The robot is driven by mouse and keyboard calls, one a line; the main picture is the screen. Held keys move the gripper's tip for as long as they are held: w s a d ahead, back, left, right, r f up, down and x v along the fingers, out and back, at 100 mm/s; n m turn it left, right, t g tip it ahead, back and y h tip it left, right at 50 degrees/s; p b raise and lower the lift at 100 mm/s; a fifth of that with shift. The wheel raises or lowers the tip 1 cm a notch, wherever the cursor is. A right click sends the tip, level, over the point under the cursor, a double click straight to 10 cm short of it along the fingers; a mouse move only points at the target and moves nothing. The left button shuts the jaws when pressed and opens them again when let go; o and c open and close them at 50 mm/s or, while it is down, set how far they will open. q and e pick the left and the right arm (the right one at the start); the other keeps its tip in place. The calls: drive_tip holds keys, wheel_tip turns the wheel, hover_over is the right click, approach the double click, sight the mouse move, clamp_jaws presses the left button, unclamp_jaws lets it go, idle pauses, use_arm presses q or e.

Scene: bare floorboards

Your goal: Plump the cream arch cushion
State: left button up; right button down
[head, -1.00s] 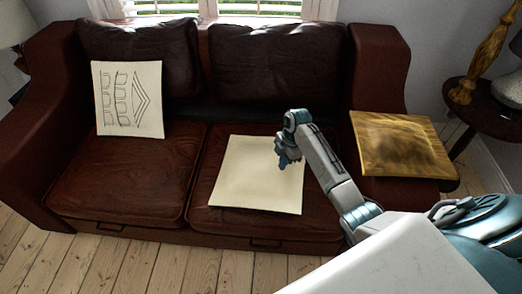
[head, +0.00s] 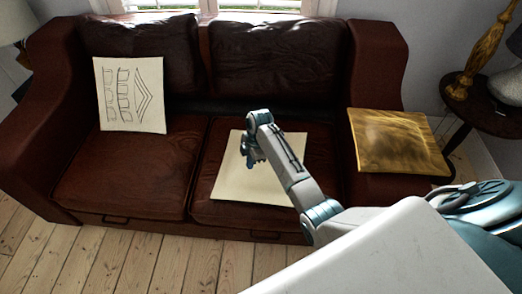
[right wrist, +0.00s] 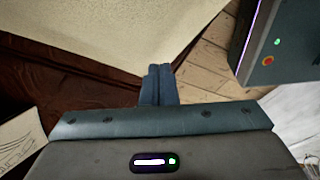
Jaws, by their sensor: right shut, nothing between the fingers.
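A cream cushion with dark line drawings of arches and chevrons (head: 130,94) leans upright against the left back of the sofa. A plain cream cushion (head: 230,183) lies flat on the right seat, its upper face showing no drawing. My right gripper (head: 252,160) is over the plain cushion, shut and empty. In the right wrist view its fingers (right wrist: 158,86) are together, with the plain cream cushion (right wrist: 120,30) beyond them. Whether they touch it I cannot tell. A corner of the drawn cushion (right wrist: 20,140) shows at lower left. My left gripper is out of view.
The brown leather sofa (head: 125,180) has a bare left seat. A gold cushion (head: 398,142) lies on its right arm. A dark round side table (head: 490,115) with a lamp stands at the right. Bare floorboards (head: 150,260) lie in front.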

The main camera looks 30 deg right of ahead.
drive_tip(key=shift+a+f, duration=0.1)
idle(0.5)
drive_tip(key=b, duration=0.5)
hover_over(249, 183)
drive_tip(key=shift+d+f, duration=0.25)
drive_tip(key=shift+f, duration=1.85)
drive_tip(key=shift+d+f, duration=0.2)
drive_tip(key=shift+f, duration=1.9)
drive_tip(key=shift+s+f+b, duration=0.1)
drive_tip(key=shift+f+b, duration=0.3)
drive_tip(key=shift+f, duration=0.4)
wheel_tip(249, 183, up, 10)
drive_tip(key=p, duration=1)
drive_tip(key=shift+p, duration=0.35)
drive_tip(key=shift+f, duration=0.1)
